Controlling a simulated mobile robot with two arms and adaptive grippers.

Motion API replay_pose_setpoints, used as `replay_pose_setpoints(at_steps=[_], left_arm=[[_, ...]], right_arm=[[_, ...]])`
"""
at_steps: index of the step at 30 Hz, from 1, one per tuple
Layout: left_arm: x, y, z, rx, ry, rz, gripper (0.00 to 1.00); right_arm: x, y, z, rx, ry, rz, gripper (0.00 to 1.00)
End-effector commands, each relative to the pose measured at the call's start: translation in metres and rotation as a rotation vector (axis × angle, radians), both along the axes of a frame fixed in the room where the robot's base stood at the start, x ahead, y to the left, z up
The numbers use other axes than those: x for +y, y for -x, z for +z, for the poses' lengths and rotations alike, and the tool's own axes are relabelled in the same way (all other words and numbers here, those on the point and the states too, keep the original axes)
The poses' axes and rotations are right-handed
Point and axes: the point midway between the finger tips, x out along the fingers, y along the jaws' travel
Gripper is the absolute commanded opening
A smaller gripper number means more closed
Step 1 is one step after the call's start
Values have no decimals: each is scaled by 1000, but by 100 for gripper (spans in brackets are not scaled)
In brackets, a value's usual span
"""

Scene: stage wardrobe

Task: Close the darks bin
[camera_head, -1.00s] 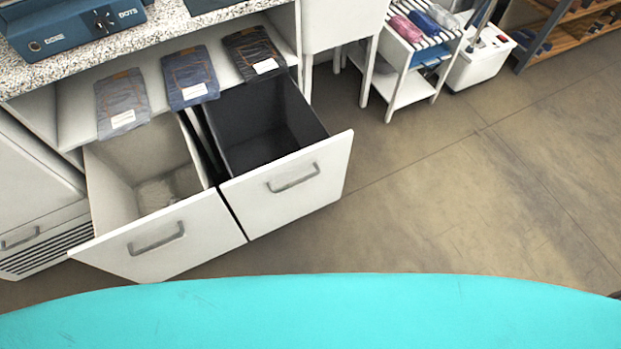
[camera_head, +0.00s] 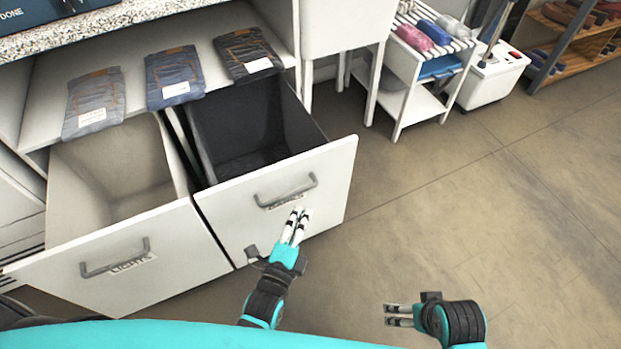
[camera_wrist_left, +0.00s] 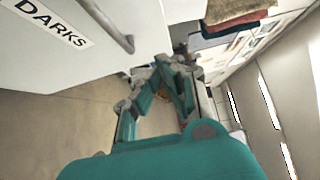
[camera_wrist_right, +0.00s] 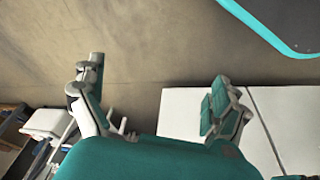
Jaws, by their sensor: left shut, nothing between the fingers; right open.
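The darks bin (camera_head: 318,180) is a dark-lined pull-out drawer with a white front and grey handle (camera_head: 287,192). It stands pulled out, with its empty-looking inside visible. Its DARKS label (camera_wrist_left: 48,22) reads clearly in the left wrist view. My left gripper (camera_head: 297,216) is shut and empty in front of the bin's front panel, just below the handle in the head view. I cannot tell whether it touches the panel. My right gripper (camera_head: 390,315) is open and empty, lower right of the bin over the floor. It also shows in the right wrist view (camera_wrist_right: 158,85).
The lights bin (camera_head: 150,265) stands pulled out beside it on the left. Folded jeans (camera_head: 174,75) lie on the shelf above both bins. A white cart (camera_head: 410,85) with rolled cloths stands at the back right. The floor (camera_head: 480,220) on the right is clear.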

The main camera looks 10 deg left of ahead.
Motion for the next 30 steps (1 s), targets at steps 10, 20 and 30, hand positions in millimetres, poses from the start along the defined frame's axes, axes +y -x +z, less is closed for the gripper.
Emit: replay_pose_setpoints(at_steps=[10,20,30], left_arm=[[-14,-71,-1,-1,4,-1,0],[1,-114,-1,2,2,-2,0],[5,-120,-1,4,3,-1,0]], right_arm=[[-2,7,45,-27,-2,-3,100],[-3,16,69,-38,-1,-5,100],[-3,16,68,-38,-1,-5,100]])
